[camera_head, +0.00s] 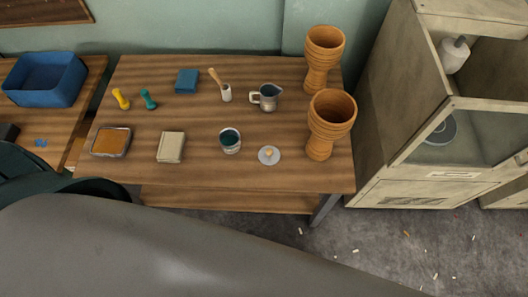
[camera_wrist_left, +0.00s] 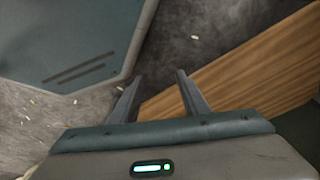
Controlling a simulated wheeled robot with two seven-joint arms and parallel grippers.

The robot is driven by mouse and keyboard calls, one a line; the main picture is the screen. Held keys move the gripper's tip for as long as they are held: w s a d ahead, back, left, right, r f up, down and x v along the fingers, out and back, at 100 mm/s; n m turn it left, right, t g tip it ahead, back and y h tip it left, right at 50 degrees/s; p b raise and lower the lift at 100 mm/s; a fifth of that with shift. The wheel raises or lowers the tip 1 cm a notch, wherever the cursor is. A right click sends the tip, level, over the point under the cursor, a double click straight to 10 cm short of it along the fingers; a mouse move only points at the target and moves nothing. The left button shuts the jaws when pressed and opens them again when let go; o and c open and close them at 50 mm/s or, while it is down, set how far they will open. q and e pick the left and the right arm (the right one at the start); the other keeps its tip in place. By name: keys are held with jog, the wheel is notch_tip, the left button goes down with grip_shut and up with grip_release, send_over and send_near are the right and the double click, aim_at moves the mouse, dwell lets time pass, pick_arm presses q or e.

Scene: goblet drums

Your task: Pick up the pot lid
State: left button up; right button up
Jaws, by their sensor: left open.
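The pot lid (camera_head: 269,155) is a small grey disc with a light wooden knob. It lies flat near the front right of the wooden table (camera_head: 240,182), knob up. A tin can with dark teal inside (camera_head: 230,141) stands just left of it. A goblet drum (camera_head: 328,124) stands to its right. In the left wrist view my left gripper (camera_wrist_left: 159,75) is open with nothing between its fingers. Floor and a wooden surface (camera_wrist_left: 240,65) show beyond the fingers, and the lid is not in that view. Neither gripper shows in the head view.
A second goblet drum (camera_head: 322,58) and a metal jug (camera_head: 267,97) stand behind the lid. A beige block (camera_head: 171,147) and an orange-filled tray (camera_head: 110,142) lie left. A cabinet (camera_head: 440,110) stands right of the table. My grey body or arm covers the lower foreground.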

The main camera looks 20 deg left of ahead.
aim_at(269, 153)
pick_arm(q)
jog(key=w+d+r+m+t+h+p, duration=0.1)
jog(key=w+d+r+m, duration=0.15)
jog(key=w+r, duration=0.75)
jog(key=w+d+r+m+h+p, duration=0.1)
jog(key=w+d+r+p, duration=0.15)
jog(key=r, duration=1.45)
jog(key=w+d+r+m+t+h, duration=0.1)
jog(key=w+d+r+m, duration=0.15)
jog(key=w+r, duration=0.75)
jog(key=w+a+r+m+g, duration=0.2)
jog(key=a+r, duration=0.3)
jog(key=r, duration=0.3)
jog(key=shift+w+a+r+m+h, duration=0.2)
jog(key=shift+w+a+m+h, duration=0.15)
jog(key=shift+w+m, duration=0.3)
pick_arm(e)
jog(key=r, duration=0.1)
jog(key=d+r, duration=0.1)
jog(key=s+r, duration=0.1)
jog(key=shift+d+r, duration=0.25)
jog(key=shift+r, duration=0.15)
pick_arm(q)
jog(key=shift+s+d, duration=0.1)
